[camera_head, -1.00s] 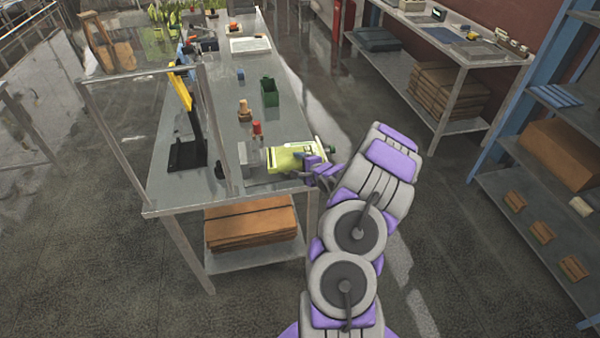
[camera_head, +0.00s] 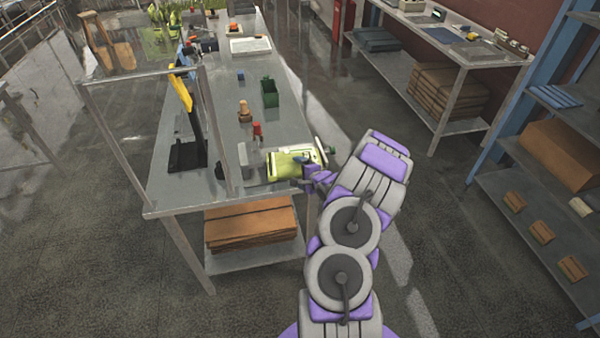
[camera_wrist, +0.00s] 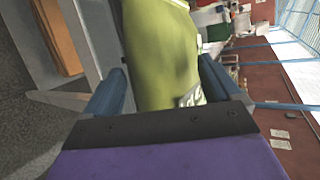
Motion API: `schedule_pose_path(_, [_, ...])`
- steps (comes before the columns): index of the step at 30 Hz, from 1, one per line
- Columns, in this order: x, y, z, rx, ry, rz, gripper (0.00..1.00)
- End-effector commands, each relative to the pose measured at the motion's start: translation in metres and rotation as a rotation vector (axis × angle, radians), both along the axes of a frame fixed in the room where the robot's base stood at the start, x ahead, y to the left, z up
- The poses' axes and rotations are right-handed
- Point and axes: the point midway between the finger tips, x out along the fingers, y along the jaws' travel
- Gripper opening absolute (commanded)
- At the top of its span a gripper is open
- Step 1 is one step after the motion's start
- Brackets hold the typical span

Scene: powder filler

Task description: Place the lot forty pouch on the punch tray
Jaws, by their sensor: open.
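A yellow-green pouch (camera_head: 287,164) lies at the near right corner of the long grey table. I cannot read its lot marking. My gripper (camera_head: 311,174) is at its right side, near the table edge. In the wrist view the pouch (camera_wrist: 160,55) fills the space between the two blue fingers of my gripper (camera_wrist: 163,85). The fingers are open, one on each side of it, with a gap visible on the right. I cannot tell which thing is the punch tray; a white-topped flat tray (camera_head: 250,46) lies far back on the table.
A red-topped bottle (camera_head: 257,130), a wooden stamp (camera_head: 244,112) and a green bin (camera_head: 269,93) stand beyond the pouch. A black and yellow stand (camera_head: 187,125) is on the left, behind a metal frame. Bare tabletop (camera_head: 225,100) lies between.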

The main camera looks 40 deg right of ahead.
Motion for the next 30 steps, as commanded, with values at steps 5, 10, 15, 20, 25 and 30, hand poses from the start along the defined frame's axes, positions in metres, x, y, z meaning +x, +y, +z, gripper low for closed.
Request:
schedule_pose_path(5, [0.0, 0.001, -0.002, 0.001, 0.0, 0.002, 0.93])
schedule_pose_path(10, [-0.004, 0.001, -0.004, 0.004, -0.001, -0.002, 0.93])
schedule_pose_path(15, [-0.034, 0.01, 0.015, 0.006, -0.002, -0.002, 0.93])
schedule_pose_path(20, [-0.061, 0.018, 0.027, 0.004, 0.0, -0.004, 0.93])
schedule_pose_path(25, [-0.088, 0.023, 0.041, 0.0, -0.003, -0.003, 0.93])
schedule_pose_path(30, [-0.115, 0.029, 0.053, 0.001, -0.002, -0.003, 0.93])
